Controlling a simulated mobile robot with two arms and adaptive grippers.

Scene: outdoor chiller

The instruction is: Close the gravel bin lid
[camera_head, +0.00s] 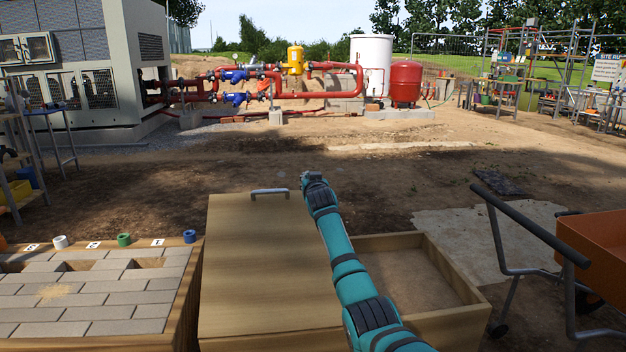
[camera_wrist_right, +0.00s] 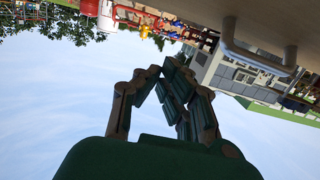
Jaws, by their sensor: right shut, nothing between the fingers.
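The bin lid (camera_head: 255,270) is a flat wooden panel at the lower middle of the head view. A grey bar handle (camera_head: 270,191) is at its far edge. The lid's far edge shows above the bin's back wall; its exact tilt is hard to tell. The wooden gravel bin (camera_head: 455,328) is open on the right, with sandy brown fill inside. My right arm reaches over it. My right gripper (camera_head: 311,178) is shut and empty, just right of the handle. In the right wrist view, the fingers (camera_wrist_right: 163,70) converge, apart from the handle (camera_wrist_right: 258,58). My left gripper is not visible.
A brick-topped bench (camera_head: 100,310) with small coloured rings stands close on the left. An orange cart (camera_head: 595,250) with dark handlebars (camera_head: 530,230) stands at the right. Bare ground (camera_head: 400,185) beyond the bin is open. Red pipework and tanks are far back.

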